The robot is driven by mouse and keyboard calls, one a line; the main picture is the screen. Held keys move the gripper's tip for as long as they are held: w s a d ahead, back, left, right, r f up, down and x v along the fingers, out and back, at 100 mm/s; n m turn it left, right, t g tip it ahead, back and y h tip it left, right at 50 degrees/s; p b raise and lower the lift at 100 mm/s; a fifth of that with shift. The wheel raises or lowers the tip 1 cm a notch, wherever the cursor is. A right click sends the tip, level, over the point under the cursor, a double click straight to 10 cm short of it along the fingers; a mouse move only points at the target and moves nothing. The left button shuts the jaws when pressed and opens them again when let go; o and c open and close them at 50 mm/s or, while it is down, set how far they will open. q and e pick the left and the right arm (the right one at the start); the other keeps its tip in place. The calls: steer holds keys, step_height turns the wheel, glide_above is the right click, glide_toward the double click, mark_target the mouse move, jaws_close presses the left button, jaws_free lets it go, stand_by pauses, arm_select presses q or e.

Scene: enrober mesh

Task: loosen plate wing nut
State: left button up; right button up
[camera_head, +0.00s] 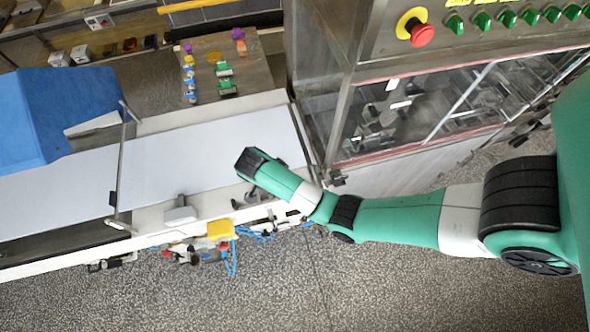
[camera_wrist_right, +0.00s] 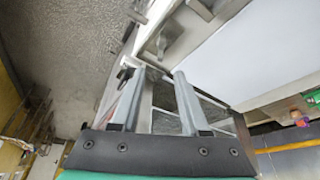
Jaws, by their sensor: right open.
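My right arm comes in from the right in the head view, and its dark end (camera_head: 252,165) hangs over the right end of the white belt (camera_head: 205,160). In the right wrist view my right gripper (camera_wrist_right: 152,72) is open, its two grey fingers apart with nothing held between them. A small grey fitting (camera_wrist_right: 165,45) stands on the pale metal rail beyond the fingertips, apart from them. It may be the wing nut, but it is blurred and I cannot tell. I cannot make out the wing nut in the head view. My left gripper is not in view.
A blue cover (camera_head: 70,110) stands over the belt at left. A steel cabinet with a red stop button (camera_head: 421,33) and green switches is at upper right. A yellow box (camera_head: 221,230) and blue hoses hang along the near side. Coloured items lie on a side table (camera_head: 250,72).

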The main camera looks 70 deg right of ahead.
steer(key=b+x, duration=0.4)
steer(key=x, duration=0.7)
steer(key=shift+d+f, duration=0.1)
steer(key=shift+f, duration=0.05)
jaws_close()
